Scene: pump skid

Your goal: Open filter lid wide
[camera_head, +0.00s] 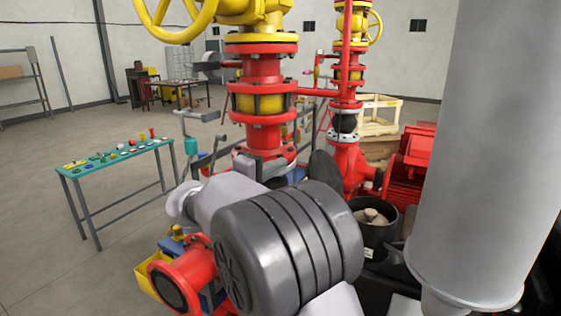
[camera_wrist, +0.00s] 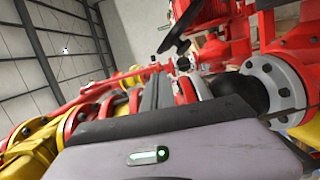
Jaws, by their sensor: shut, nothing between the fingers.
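Red flanged pipes and a valve with a yellow handwheel (camera_head: 176,14) crowd the middle. A black bin (camera_head: 377,236) with pale contents stands right of my arm. A red motor (camera_head: 409,172) is behind it. A teal-topped table (camera_head: 116,158) stands left, with open floor around it.

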